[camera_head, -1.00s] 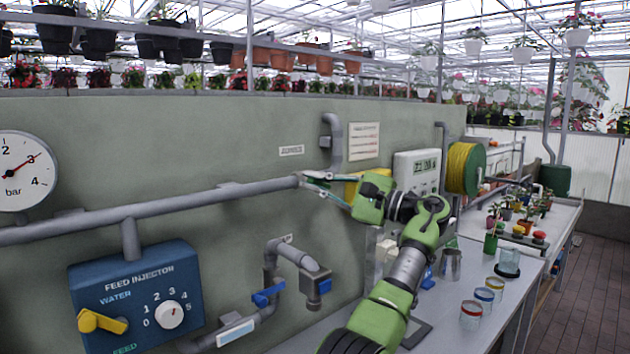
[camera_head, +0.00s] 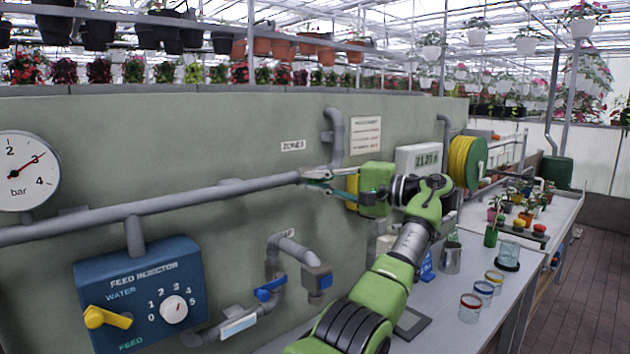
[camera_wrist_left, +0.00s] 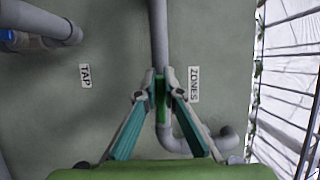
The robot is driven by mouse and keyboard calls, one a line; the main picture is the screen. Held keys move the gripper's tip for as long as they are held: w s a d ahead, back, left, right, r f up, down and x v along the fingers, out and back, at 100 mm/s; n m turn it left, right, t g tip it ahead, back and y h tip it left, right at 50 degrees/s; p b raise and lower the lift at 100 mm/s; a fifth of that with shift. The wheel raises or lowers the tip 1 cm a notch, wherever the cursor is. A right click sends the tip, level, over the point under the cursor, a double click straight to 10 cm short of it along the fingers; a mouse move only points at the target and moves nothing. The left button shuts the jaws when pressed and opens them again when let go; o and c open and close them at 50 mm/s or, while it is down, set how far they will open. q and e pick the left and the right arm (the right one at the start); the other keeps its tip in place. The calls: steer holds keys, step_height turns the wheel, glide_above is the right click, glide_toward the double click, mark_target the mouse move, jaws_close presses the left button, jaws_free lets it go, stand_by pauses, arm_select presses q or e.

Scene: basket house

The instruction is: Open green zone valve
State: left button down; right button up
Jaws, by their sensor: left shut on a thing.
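The green zone valve handle (camera_wrist_left: 161,98) shows in the left wrist view as a narrow green piece lying along the grey pipe (camera_wrist_left: 158,35), between my fingers. My left gripper (camera_wrist_left: 161,88) is shut on it, one finger on each side. In the head view my left gripper (camera_head: 308,178) is at the right end of the long horizontal pipe (camera_head: 210,193), below the ZONES label (camera_head: 293,145). The fingers largely hide the handle there. My right gripper is not in view.
A feed injector (camera_head: 142,290) with a yellow lever is at lower left. A blue tap handle (camera_head: 270,289) sits below the pipe. The bench (camera_head: 455,300) at right holds a metal cup (camera_head: 450,258) and glass jars. A yellow hose reel (camera_head: 466,161) is behind my arm.

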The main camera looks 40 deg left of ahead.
arm_select(q)
steer(key=shift+w+r, duration=0.1)
steer(key=c, duration=2.2)
jaws_free()
steer(key=shift+o, duration=0.2)
steer(key=shift+w+f, duration=0.2)
steer(key=shift+w, duration=0.1)
steer(key=shift+d+r, duration=0.1)
steer(key=shift+d, duration=0.2)
steer(key=v, duration=0.7)
steer(key=shift+a, duration=0.1)
